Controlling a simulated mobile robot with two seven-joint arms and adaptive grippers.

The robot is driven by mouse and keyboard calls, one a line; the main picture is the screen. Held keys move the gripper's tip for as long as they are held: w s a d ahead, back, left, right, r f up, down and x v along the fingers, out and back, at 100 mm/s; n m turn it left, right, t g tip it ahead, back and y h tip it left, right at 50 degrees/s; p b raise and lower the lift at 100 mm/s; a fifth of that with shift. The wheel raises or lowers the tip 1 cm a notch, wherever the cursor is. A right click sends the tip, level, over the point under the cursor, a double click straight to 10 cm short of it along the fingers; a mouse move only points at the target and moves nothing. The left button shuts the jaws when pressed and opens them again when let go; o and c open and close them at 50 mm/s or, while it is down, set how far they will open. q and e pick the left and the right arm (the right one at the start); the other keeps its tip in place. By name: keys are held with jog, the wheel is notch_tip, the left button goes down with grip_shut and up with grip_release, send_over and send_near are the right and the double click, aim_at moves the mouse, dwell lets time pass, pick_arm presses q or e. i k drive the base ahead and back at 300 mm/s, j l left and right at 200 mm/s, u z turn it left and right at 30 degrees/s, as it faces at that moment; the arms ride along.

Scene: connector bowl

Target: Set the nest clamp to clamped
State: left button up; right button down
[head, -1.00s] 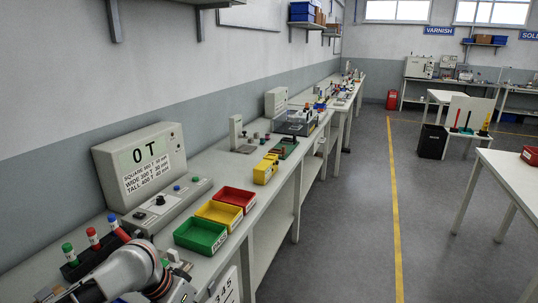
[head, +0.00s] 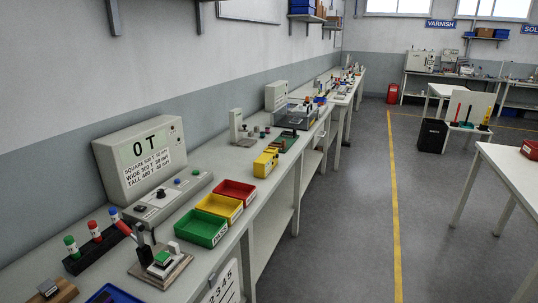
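The nest fixture (head: 160,264) stands at the lower left of the head view, on the near part of the wall bench. It has a flat brownish base with a green piece and a pale block on it. A dark clamp lever with a red grip (head: 124,228) rises at its back left, the grip tilted up and to the left. The picture is too small to tell whether the clamp bears on the green piece. Neither of my grippers is in view.
Behind the fixture are a grey tester (head: 141,160) with a control panel and a rack (head: 92,257) of green, red and blue-capped items. Green (head: 201,228), yellow and red bins stand to the right. A blue tray (head: 113,294) and a wooden block (head: 54,291) are nearer.

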aim_at(140, 228)
jog(key=l, duration=0.5)
jog(key=k+l, duration=0.1)
jog(key=l, duration=0.45)
jog(key=u, duration=2)
